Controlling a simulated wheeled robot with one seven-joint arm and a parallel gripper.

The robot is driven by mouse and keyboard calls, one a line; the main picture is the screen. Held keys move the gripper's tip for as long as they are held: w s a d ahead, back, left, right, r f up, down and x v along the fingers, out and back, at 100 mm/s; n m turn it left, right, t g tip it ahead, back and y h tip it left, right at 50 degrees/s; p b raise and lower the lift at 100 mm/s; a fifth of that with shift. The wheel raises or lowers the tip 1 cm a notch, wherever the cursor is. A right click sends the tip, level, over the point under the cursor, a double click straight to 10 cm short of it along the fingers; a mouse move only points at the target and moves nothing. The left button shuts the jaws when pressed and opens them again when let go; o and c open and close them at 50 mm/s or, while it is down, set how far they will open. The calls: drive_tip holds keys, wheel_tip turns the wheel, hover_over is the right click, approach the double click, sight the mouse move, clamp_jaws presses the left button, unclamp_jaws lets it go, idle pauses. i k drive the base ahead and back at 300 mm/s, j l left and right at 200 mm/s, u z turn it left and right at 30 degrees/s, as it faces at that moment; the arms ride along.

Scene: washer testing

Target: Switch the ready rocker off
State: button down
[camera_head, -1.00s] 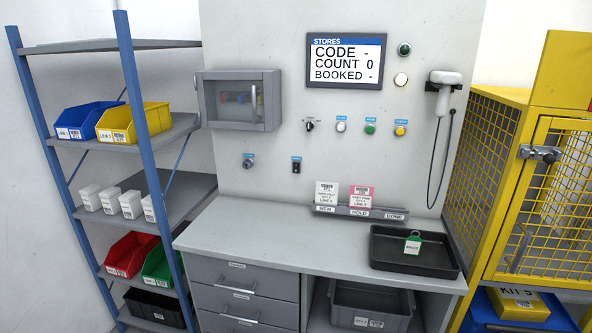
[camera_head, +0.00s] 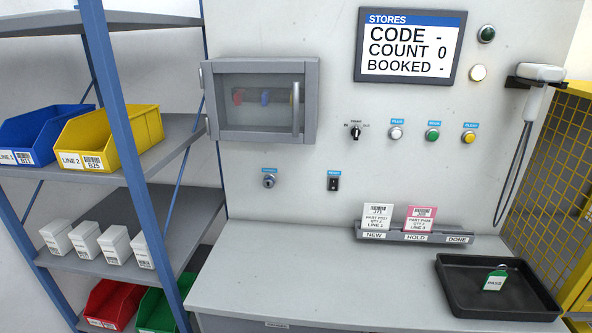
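The ready rocker (camera_head: 333,182) is a small black switch under a blue label on the grey wall panel, right of a round key-type switch (camera_head: 269,181) and below the glass-fronted cabinet. Its label is too small to read surely, and I cannot tell which side of the rocker is pressed. My gripper is not in view.
A screen (camera_head: 410,46) reads CODE -, COUNT 0, BOOKED -. A selector knob (camera_head: 356,131) and white, green and yellow buttons sit below it. The cabinet (camera_head: 213,103) is closed. The worktop (camera_head: 300,285) is clear in front; a black tray (camera_head: 455,300) lies at right. Shelving stands left.

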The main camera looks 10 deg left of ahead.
sight(333, 183)
drive_tip(key=i+j, duration=0.2)
drive_tip(key=j, duration=0.15)
drive_tip(key=i+j, duration=0.2)
drive_tip(key=j, duration=0.15)
drive_tip(key=i+j, duration=0.25)
drive_tip(key=j, duration=0.15)
